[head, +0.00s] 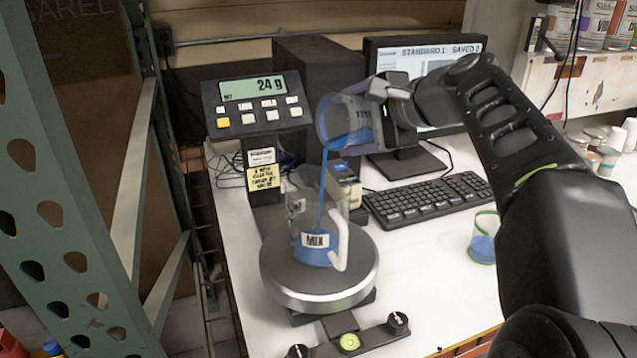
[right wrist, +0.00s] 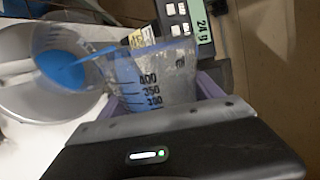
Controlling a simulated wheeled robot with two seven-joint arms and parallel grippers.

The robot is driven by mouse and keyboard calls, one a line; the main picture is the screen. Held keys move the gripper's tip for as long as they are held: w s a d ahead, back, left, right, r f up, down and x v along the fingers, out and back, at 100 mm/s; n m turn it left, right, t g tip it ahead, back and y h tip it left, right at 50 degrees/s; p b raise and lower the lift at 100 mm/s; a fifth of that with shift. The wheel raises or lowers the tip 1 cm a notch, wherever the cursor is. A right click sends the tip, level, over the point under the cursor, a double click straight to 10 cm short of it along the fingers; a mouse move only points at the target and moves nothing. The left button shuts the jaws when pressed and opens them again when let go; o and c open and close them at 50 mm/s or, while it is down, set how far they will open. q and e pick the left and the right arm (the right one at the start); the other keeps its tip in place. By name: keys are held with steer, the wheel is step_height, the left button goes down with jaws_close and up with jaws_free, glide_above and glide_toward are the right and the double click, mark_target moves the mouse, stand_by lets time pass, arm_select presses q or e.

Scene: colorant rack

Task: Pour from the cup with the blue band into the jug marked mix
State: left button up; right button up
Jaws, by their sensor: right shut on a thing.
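My right gripper (head: 372,112) is shut on a clear cup (head: 338,120) with dark markings and blue liquid. The cup is tilted far over to the left, above the jug. A thin blue stream runs from its lip down into the clear jug (head: 313,215) with the MIX label. The jug stands upright on the round scale pan, with blue liquid in its bottom. The right wrist view shows the cup (right wrist: 160,85) between my fingers and the stream entering the jug (right wrist: 50,40). My left gripper is not in view.
The scale display (head: 254,100) reads 24 g. A green-banded cup (head: 483,240) with blue contents stands at the right. A keyboard (head: 428,198) and a monitor (head: 425,55) are behind. A green metal rack post (head: 50,170) rises at the left.

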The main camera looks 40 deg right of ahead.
steer(key=shift+a, duration=0.2)
stand_by(0.3)
steer(key=shift+w+a+f+n+h+b, duration=0.1)
steer(key=shift+f+n+h+b, duration=0.15)
steer(key=shift+n+h+b, duration=0.35)
stand_by(0.7)
steer(key=shift+r, duration=0.15)
steer(key=shift+d+r+m+y+p, duration=0.2)
steer(key=shift+d+m+y+p, duration=0.5)
steer(key=shift+m+p, duration=0.35)
steer(key=shift+d+f+m+y, duration=0.3)
steer(key=shift+f+y, duration=0.1)
steer(key=shift+f, duration=0.1)
steer(key=shift+d+f+m+y, duration=0.15)
steer(key=shift+d+f+y, duration=0.1)
steer(key=shift+f+y, duration=0.2)
steer(key=shift+a, duration=0.3)
steer(key=shift+d, duration=0.2)
steer(key=shift+a, duration=0.15)
